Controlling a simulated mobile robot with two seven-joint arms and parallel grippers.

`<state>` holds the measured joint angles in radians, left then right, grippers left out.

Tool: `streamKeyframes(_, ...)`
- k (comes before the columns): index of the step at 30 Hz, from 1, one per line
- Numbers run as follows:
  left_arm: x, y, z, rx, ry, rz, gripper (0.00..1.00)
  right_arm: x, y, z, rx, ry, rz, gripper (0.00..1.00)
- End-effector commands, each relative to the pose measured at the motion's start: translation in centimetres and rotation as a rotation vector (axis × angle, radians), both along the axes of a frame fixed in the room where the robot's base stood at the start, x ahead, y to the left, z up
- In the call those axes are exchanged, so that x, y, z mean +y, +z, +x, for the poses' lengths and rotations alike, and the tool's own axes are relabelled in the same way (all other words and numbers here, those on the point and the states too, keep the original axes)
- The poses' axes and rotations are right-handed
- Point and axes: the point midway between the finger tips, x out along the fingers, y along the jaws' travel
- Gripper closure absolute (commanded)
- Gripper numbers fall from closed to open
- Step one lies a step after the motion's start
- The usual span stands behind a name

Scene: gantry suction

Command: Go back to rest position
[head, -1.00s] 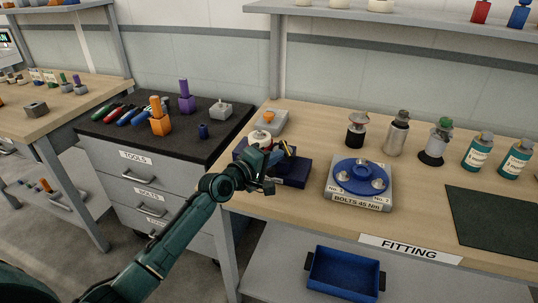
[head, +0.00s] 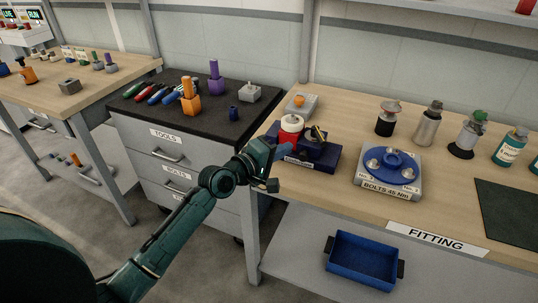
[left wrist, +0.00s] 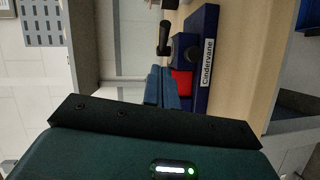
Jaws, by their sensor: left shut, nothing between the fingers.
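My left gripper (head: 279,160) is shut and empty. In the head view it is at the front left corner of the fitting bench, just in front of a dark blue stand (head: 318,159). A red and white container (head: 290,130) sits on that stand. In the left wrist view my left gripper's blue fingers (left wrist: 160,88) are together, beside the stand (left wrist: 203,50), whose label reads Cindervane. The gripper overlaps the stand's edge in the picture; I cannot tell whether they touch. My right gripper is not in view.
The fitting bench (head: 340,194) also holds a bolt plate (head: 392,191) and several bottles. A blue tray (head: 362,262) is on the shelf below. The tool cabinet (head: 230,147) stands to the left with tools on top. Floor (head: 205,265) shows in front of it.

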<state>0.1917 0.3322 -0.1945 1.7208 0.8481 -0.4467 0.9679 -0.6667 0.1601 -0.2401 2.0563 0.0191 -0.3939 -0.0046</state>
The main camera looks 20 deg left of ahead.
Motion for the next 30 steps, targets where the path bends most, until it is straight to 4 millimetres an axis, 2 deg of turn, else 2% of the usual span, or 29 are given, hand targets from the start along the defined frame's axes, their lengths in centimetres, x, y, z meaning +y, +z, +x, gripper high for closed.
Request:
streamKeyframes(1, 0.3, 0.0, -1.0, 0.001, 0.001, 0.001, 1.00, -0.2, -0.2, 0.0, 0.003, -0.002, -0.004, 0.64)
streamKeyframes(6, 0.9, 0.4, -3.2, 0.001, 0.001, 0.001, 1.00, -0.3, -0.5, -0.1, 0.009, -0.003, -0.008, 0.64)
streamKeyframes(12, 1.2, 0.6, -4.1, -0.001, 0.002, 0.001, 1.00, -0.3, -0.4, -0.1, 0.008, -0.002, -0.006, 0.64)
streamKeyframes(15, 1.0, -0.3, -4.6, 0.002, 0.001, 0.031, 1.00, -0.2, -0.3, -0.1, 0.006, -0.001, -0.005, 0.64)
streamKeyframes(17, 0.6, -1.8, -5.6, 0.004, -0.003, 0.095, 1.00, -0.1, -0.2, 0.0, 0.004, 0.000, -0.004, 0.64)
streamKeyframes(20, -0.3, -6.0, -8.7, -0.001, -0.025, 0.294, 1.00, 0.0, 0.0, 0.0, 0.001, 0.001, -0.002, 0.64)
streamKeyframes(24, -1.9, -12.5, -15.7, -0.023, -0.113, 0.687, 1.00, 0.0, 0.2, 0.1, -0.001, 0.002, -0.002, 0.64)
streamKeyframes(27, -2.9, -15.7, -20.7, -0.051, -0.204, 0.954, 1.00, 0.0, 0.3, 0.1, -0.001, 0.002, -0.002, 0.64)
streamKeyframes(30, -3.5, -17.5, -24.6, -0.077, -0.293, 1.157, 1.00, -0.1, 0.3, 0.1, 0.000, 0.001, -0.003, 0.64)
